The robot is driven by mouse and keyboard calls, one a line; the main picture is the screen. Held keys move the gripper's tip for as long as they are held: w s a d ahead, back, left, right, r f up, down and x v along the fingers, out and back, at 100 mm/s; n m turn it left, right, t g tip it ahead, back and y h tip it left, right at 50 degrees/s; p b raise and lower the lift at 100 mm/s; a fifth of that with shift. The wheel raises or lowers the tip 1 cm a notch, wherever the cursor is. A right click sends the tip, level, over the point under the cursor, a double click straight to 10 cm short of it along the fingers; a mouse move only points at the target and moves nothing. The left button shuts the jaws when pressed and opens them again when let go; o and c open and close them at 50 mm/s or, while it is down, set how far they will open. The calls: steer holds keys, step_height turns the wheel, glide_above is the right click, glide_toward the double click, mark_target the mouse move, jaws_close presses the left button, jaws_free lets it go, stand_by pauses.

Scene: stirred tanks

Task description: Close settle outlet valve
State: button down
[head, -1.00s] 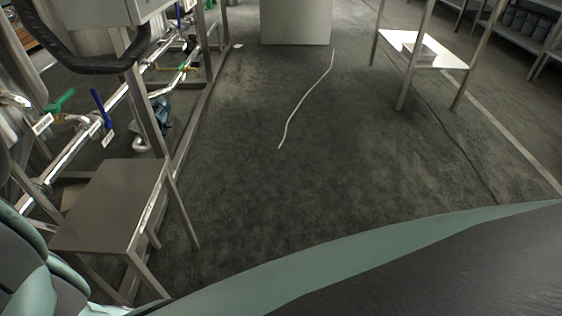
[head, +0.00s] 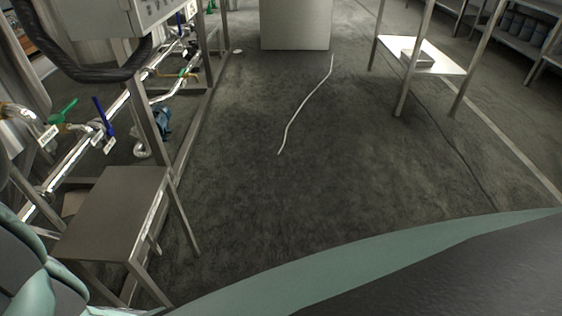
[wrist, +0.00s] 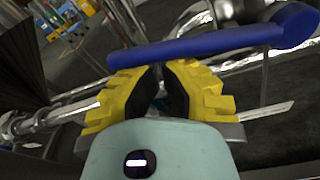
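In the wrist view, a long blue valve handle (wrist: 205,44) lies across the top of the picture, with its thick rounded end at the right. My gripper (wrist: 162,70) has yellow fingers with black pads. The fingertips are close together just below the handle in the picture; the handle is not between them. I cannot tell whether they touch it. In the head view, a blue handle (head: 103,115) stands tilted on the pipework at the left, with a white tag beside it. The tag text is unreadable, so I cannot tell which valve is the settle outlet. My gripper is not in the head view.
A green valve handle (head: 62,111) sits left of the blue one on the pipe. A metal step (head: 115,212) stands in front of the pipe frame. A grey box (head: 296,24) and a white-topped table (head: 440,62) stand further off. The middle floor is open.

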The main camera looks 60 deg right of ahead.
step_height(320, 180, up, 4)
steer(key=m+p, duration=0.3)
steer(key=shift+w+d+y, duration=0.1)
steer(key=shift+y, duration=0.2)
steer(key=w+d+r+m+p, duration=0.1)
steer(key=r+m, duration=0.1)
steer(key=w+d+r+m+y+p, duration=0.1)
steer(key=d+r+m+p, duration=0.1)
steer(key=m, duration=0.1)
steer(key=w+d+r+m+p, duration=0.1)
steer(key=r+m+p, duration=0.1)
steer(key=m, duration=0.1)
steer(key=shift+d, duration=0.2)
steer(key=shift+w+d+r+m+y+p, duration=0.2)
steer(key=shift+w+d+m+p, duration=0.15)
steer(key=shift+d+m, duration=0.3)
steer(key=shift+w+d+r+m+y+p, duration=0.2)
steer(key=shift+w+d+m+p, duration=0.15)
steer(key=shift+m, duration=0.5)
steer(key=shift+a, duration=0.1)
